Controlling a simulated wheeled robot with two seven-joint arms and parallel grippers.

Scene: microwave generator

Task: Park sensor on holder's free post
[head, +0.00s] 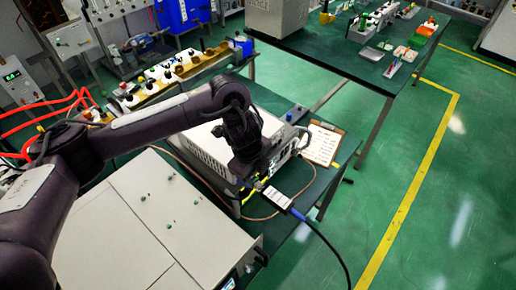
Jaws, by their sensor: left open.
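My left gripper (258,184) points down at the front of the white instrument on the green bench. It is open. A slim sensor (278,198) with a white labelled body and a blue cable end lies just below and right of the fingertips, by the bench's edge. A black cable runs from it down to the right. I cannot tell whether the fingers touch the sensor. A small stand with a blue part (297,114) behind the white instrument may be the holder; its posts are too small to make out. My right gripper is not in view.
The white instrument (205,142) stands under my left forearm, with a larger pale cabinet (120,225) in front of it. A clipboard (323,144) lies at the bench's right. Brown and yellow cables run near the gripper. Green floor is clear to the right.

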